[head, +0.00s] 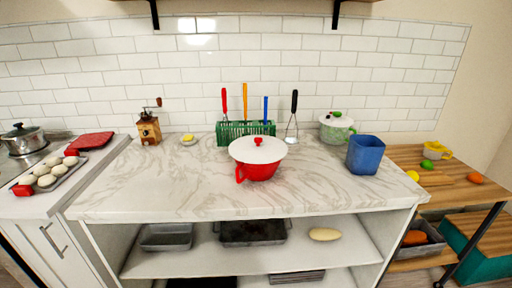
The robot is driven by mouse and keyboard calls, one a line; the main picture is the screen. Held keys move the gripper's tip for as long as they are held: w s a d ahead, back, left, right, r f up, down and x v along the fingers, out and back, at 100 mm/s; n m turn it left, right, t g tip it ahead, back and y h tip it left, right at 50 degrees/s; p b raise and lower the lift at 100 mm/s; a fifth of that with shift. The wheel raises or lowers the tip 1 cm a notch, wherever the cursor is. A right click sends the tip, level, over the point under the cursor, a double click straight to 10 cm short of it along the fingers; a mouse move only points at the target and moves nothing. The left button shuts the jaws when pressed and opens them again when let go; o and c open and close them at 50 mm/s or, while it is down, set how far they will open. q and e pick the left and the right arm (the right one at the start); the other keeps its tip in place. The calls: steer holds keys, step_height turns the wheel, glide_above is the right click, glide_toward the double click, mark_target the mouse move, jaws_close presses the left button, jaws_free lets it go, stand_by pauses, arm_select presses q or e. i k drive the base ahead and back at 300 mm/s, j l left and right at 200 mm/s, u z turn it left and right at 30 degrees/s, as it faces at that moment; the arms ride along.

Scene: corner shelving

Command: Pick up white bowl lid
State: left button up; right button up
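A white bowl lid (257,149) with a small red knob on top rests on a red bowl (260,172) with a red handle at its front left. The bowl stands near the middle of the marble countertop (180,190). A second pot (336,130), pale green with a white lid and green knob, stands at the back right of the counter. Neither of my grippers shows in the head view.
A green rack (231,131) with several upright utensils stands behind the bowl. A blue container (365,155) stands to its right, a wooden grinder (149,129) at the back left. The counter's left front is clear. Wall brackets hang above; a shelf with trays lies below.

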mark_target(258, 149)
steer(key=i+j+z, duration=0.15)
steer(key=j+z, duration=0.15)
steer(key=i+j+z, duration=0.1)
steer(key=j+z, duration=0.2)
steer(key=i+j+z, duration=0.1)
steer(key=j+z, duration=0.2)
